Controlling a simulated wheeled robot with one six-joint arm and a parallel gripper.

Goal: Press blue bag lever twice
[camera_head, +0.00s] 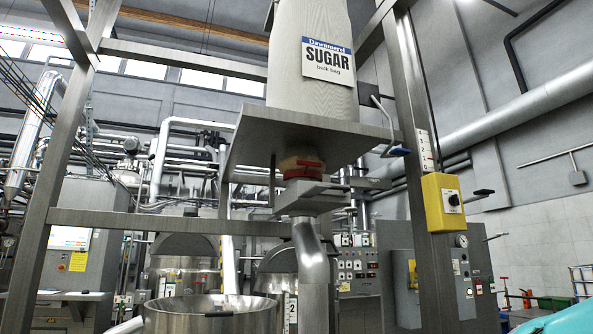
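The bag lever (386,134) is a bent grey rod ending in a blue grip (399,151), just right of the sugar bag. It hangs beside the frame's right upright, above the yellow switch box. The large pale bag (311,95) carries a "SUGAR bulk bag" label (327,60) and sits on a metal plate (255,135). My gripper is not in view, and nothing touches the lever.
A steel frame upright (420,190) stands right of the lever, with a yellow switch box (443,202) on it. Below the bag, a chute (311,255) runs down beside a round steel bowl (210,318). Grey control cabinets (438,290) stand behind.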

